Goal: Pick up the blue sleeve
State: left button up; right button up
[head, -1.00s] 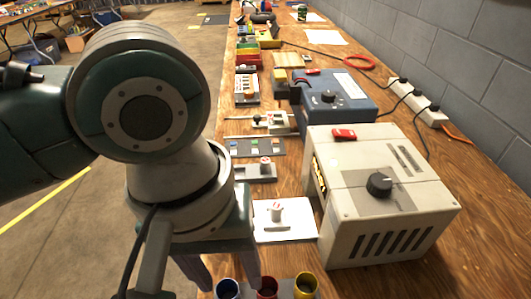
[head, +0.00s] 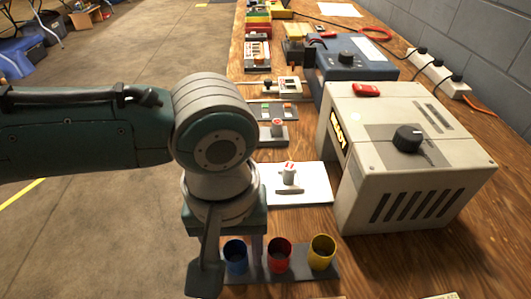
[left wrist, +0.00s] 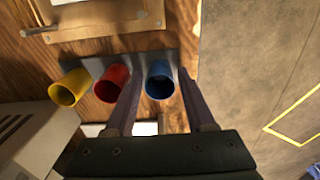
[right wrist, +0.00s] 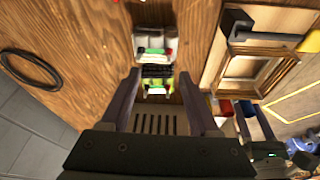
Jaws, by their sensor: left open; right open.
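The blue sleeve (head: 235,257) is an open-topped cup standing upright at the left end of a dark strip (head: 262,279) near the bench's left edge. A red sleeve (head: 279,257) and a yellow sleeve (head: 321,252) stand beside it. My left gripper (left wrist: 158,71) is open and empty, pointing down above the strip. In the left wrist view the blue sleeve (left wrist: 160,82) appears between its fingers, which do not grip it. In the head view the left gripper partly hides the blue sleeve's left side. My right gripper (right wrist: 158,72) is open and empty over the bench.
A beige box with a black knob (head: 408,137) stands right of the sleeves. A white plate (head: 300,186) with a small handled part lies behind them. A blue box (head: 350,62) and other fixtures line the bench beyond. A wooden frame (left wrist: 100,18) lies near the strip.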

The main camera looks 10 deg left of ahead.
pick_arm(q)
grip_shut()
dwell(0.4)
pick_arm(e)
jog(key=shift+a, duration=0.1)
